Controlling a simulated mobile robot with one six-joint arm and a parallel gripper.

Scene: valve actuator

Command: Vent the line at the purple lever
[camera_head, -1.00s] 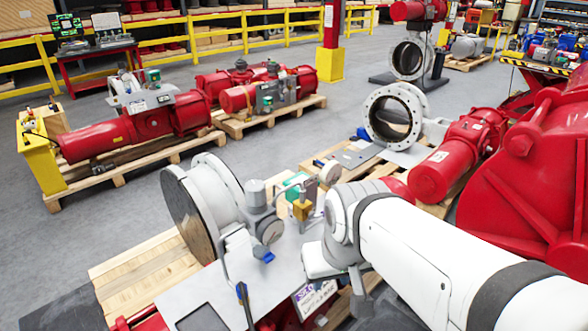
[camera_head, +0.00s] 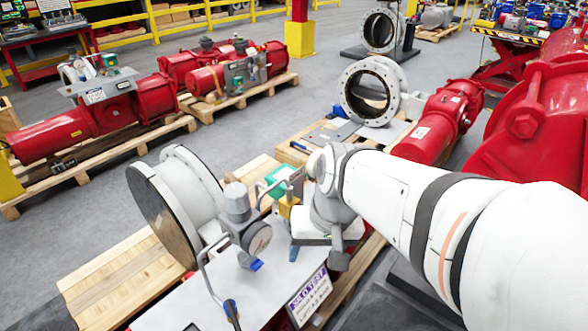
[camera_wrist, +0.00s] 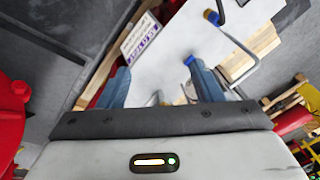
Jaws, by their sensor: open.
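My gripper (camera_head: 316,256) is in the head view, over the grey panel beside the valve actuator. In the wrist view its two blue-grey fingers (camera_wrist: 161,80) are apart, with the panel and small metal parts between them and nothing held. I cannot make out a clearly purple lever. A blue-tipped bent handle (camera_head: 231,310) stands at the panel's front left, apart from my gripper. A small blue part (camera_head: 256,265) sits under the grey regulator with a round gauge (camera_head: 259,240). A white sign with purple lettering (camera_head: 309,295) is on the panel's front edge.
A large grey flanged valve (camera_head: 158,205) stands left of the panel on a wooden pallet (camera_head: 110,270). A green box (camera_head: 279,180) and a yellow part are close behind my gripper. Red actuators stand behind and right. Grey floor is open at the left.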

